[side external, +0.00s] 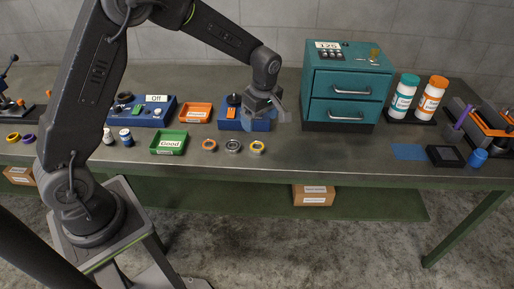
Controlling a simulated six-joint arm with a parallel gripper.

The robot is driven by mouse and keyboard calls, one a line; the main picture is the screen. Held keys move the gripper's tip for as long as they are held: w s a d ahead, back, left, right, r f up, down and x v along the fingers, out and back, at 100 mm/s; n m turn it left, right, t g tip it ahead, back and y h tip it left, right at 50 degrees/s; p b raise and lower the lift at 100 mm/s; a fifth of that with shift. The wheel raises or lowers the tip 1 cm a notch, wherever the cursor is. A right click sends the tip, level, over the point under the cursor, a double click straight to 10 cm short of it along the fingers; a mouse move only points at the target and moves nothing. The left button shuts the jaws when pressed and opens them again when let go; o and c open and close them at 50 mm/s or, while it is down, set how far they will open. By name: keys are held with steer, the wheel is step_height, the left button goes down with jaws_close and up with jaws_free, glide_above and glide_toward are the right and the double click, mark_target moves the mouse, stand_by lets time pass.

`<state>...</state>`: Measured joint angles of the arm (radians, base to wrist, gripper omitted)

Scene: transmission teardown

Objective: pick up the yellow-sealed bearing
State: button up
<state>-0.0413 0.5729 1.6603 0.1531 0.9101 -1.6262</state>
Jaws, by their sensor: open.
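The yellow-sealed bearing (257,147) lies flat on the bench near its front edge, a small ring with a yellow seal. It is the rightmost of three rings in a row. To its left are a grey ring (232,146) and an orange-brown ring (209,145). My gripper (279,117) is open and hangs above the bench, behind and to the right of the yellow-sealed bearing, apart from it. My gripper is in front of part of a blue fixture. The space between the fingers is small and hard to make out.
A green tray labelled Good (168,143) and an orange tray (195,113) lie to the left. The blue fixture (232,124) stands behind the rings. A teal drawer cabinet (347,84) stands right of my gripper. Bench room is clear right of the bearing.

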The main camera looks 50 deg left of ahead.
mark_target(258, 144)
steer(key=f, duration=0.7)
steer(key=a+f, duration=0.1)
steer(key=f, duration=0.2)
steer(key=shift+f, duration=0.3)
steer(key=c, duration=1.1)
